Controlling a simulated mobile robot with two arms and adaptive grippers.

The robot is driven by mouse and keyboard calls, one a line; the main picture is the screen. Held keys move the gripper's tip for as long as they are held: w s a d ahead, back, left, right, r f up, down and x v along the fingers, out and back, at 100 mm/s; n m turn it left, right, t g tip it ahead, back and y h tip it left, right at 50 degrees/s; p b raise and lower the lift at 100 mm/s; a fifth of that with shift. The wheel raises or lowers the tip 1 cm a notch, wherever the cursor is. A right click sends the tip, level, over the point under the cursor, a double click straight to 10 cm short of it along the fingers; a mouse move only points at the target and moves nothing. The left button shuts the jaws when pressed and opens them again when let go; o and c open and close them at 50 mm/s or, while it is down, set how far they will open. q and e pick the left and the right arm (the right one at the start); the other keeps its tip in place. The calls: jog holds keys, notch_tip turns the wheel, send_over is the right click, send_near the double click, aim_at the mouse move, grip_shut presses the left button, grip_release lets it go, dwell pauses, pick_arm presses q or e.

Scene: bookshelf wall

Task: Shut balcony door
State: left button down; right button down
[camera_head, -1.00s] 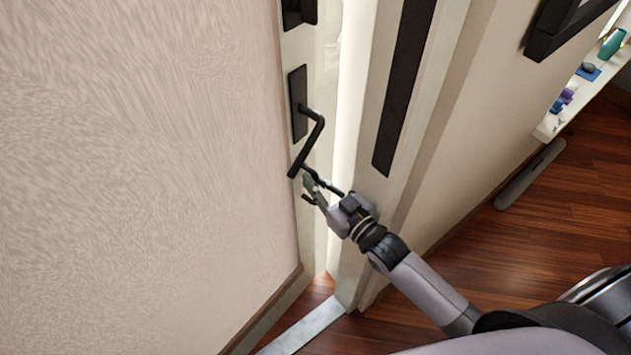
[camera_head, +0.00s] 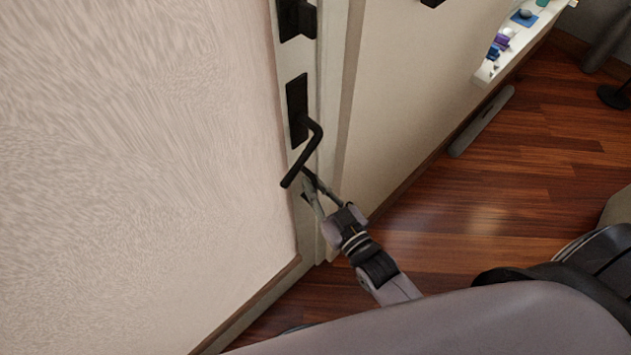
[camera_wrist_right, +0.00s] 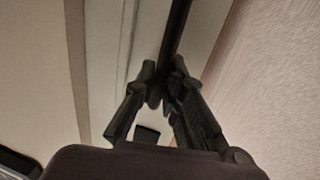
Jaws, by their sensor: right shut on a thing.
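The balcony door (camera_head: 150,180) is a pale, textured panel filling the left of the head view. Its black lever handle (camera_head: 304,155) hangs from a dark plate on the door's edge strip and slants down to the left. My right gripper (camera_head: 308,180) is at the lower part of the lever, coming from below right. In the right wrist view the handle (camera_wrist_right: 178,35) is a dark bar running between the fingertips (camera_wrist_right: 164,80), which are shut on it. No bright gap shows between door edge and frame (camera_head: 345,90). My left gripper is not in view.
A beige wall (camera_head: 420,90) runs right of the frame. A low white shelf (camera_head: 515,50) with small coloured items stands at the upper right, with a grey bar (camera_head: 482,120) on the floor near it. The wooden floor (camera_head: 520,170) is open to the right.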

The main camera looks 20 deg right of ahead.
jog(key=c, duration=2.1)
grip_release()
jog(key=shift+s+f, duration=0.2)
jog(key=shift+f, duration=0.1)
jog(key=shift+c, duration=0.2)
jog(key=o, duration=0.4)
jog(key=shift+s+d+r, duration=0.25)
jog(key=shift+s, duration=0.1)
jog(key=shift+o, duration=0.4)
jog(key=shift+w+a, duration=0.1)
jog(key=shift+w, duration=0.1)
jog(key=v, duration=1.2)
jog(key=shift+f, duration=0.1)
